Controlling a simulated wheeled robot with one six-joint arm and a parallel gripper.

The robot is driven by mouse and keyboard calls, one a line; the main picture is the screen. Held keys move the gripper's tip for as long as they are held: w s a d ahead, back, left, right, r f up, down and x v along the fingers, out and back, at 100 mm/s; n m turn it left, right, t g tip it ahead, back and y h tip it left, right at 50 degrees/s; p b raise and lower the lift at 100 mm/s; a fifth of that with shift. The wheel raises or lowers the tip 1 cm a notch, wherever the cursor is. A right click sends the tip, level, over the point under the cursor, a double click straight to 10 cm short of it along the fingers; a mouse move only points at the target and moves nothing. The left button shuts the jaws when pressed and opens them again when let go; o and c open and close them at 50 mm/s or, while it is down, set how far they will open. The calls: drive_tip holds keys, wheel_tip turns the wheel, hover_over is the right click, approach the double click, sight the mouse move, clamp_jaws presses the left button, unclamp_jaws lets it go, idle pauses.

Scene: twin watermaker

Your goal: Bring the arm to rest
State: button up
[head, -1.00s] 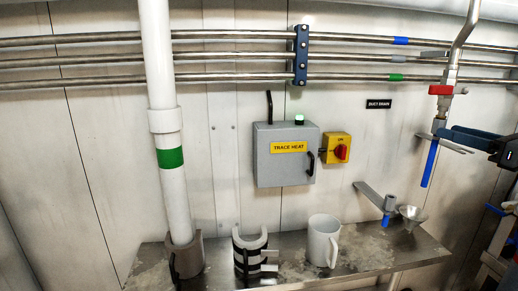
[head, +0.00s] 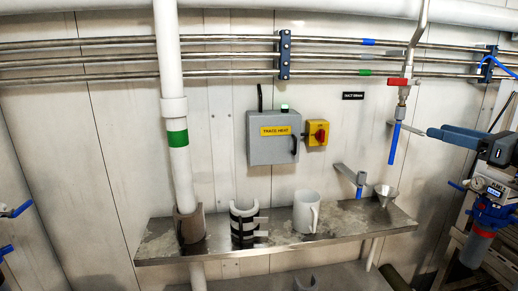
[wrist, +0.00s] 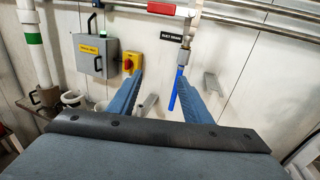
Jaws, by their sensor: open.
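My gripper (head: 424,130) is at the right of the head view, its fingers pointing left toward the wall. In the wrist view my gripper (wrist: 161,78) is open, with its two blue-grey fingers apart and nothing held between them. A blue tube (head: 394,143) hangs under a red-handled valve (head: 399,82), left of the fingertips in the head view. In the wrist view the blue tube (wrist: 174,92) shows between the fingers, farther off near the wall.
A steel shelf (head: 270,241) carries a white mug (head: 306,212), a striped half-shell (head: 244,223) and a funnel (head: 386,192). A grey trace heat box (head: 272,138) and yellow switch (head: 316,133) are on the wall. A white pipe (head: 170,95) stands at left.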

drive_tip(key=a+f+n+g+y, duration=0.1)
drive_tip(key=a+f+n+g, duration=0.4)
drive_tip(key=a+f, duration=0.4)
drive_tip(key=a+f+n+g+y, duration=0.1)
drive_tip(key=a+f+n+g, duration=0.4)
drive_tip(key=a, duration=0.7)
drive_tip(key=s+a+f+n+g+h, duration=0.2)
drive_tip(key=s+a+f+n+h, duration=0.2)
drive_tip(key=n, duration=0.7)
drive_tip(key=s+a+f+n+g+h+b, duration=0.1)
drive_tip(key=s+a+f+n+g+h, duration=0.2)
drive_tip(key=s+a+f+n, duration=0.5)
wheel_tip(320, 180, down, 4)
drive_tip(key=n+h, duration=0.1)
drive_tip(key=n, duration=0.1)
drive_tip(key=shift+r+n+b, duration=0.25)
drive_tip(key=shift+n+b, duration=0.05)
drive_tip(key=shift+n, duration=0.1)
